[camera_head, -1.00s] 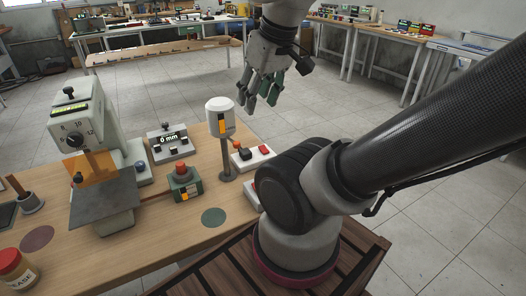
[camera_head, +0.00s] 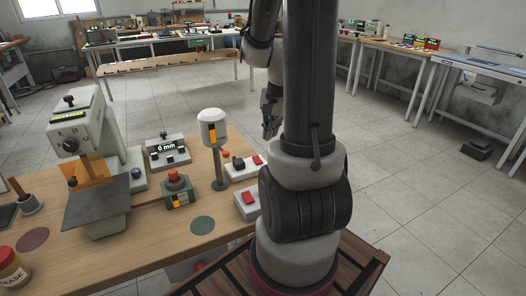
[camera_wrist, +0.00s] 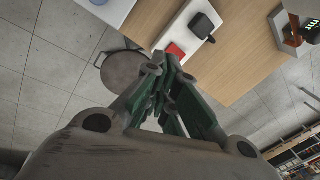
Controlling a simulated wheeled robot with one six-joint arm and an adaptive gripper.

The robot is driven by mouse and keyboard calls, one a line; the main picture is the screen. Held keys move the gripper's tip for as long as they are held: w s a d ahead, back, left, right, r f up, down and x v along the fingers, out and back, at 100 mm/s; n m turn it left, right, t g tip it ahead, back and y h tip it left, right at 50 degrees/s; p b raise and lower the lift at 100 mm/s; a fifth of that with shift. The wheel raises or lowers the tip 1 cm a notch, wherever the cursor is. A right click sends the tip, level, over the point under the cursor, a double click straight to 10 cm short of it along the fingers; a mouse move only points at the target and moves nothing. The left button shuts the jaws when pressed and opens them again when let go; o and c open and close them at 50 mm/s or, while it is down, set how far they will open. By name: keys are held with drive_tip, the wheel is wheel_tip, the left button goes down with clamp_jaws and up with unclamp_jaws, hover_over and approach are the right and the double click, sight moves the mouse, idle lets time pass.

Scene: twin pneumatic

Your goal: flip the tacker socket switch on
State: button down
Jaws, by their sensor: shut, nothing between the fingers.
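A white socket block (camera_head: 237,174) with a black plug (camera_head: 239,163) and a red switch (camera_head: 257,159) lies near the table's right edge. A second white block (camera_head: 241,212) with a red switch (camera_head: 249,198) lies nearer me. No label shows which one is the tacker's. In the wrist view, a black plug (camera_wrist: 203,25) and a red switch (camera_wrist: 176,50) sit on one white block (camera_wrist: 187,38) just beyond my fingertips. My gripper (camera_head: 270,122) is shut and empty, above and right of the blocks, partly hidden behind my arm. The switch positions are too small to read.
A white cylinder on a grey post (camera_head: 217,165) stands left of the blocks. Floor is open right of the table.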

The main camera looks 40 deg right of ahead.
drive_tip(key=w+m, duration=0.1)
drive_tip(key=w+d+r+m+t, duration=0.1)
drive_tip(key=m, duration=0.1)
drive_tip(key=w+m, duration=0.1)
drive_tip(key=shift+d+r+m+h, duration=0.15)
drive_tip(key=shift+d+m+h, duration=0.2)
drive_tip(key=shift+m+h, duration=0.05)
approach(257, 160)
drive_tip(key=w+d+f, duration=0.2)
drive_tip(key=f, duration=0.1)
drive_tip(key=w+d+f, duration=0.1)
drive_tip(key=f, duration=0.1)
drive_tip(key=shift+d+f, duration=0.15)
drive_tip(key=shift+d, duration=0.05)
drive_tip(key=shift+w+f, duration=0.15)
drive_tip(key=shift+f, duration=0.25)
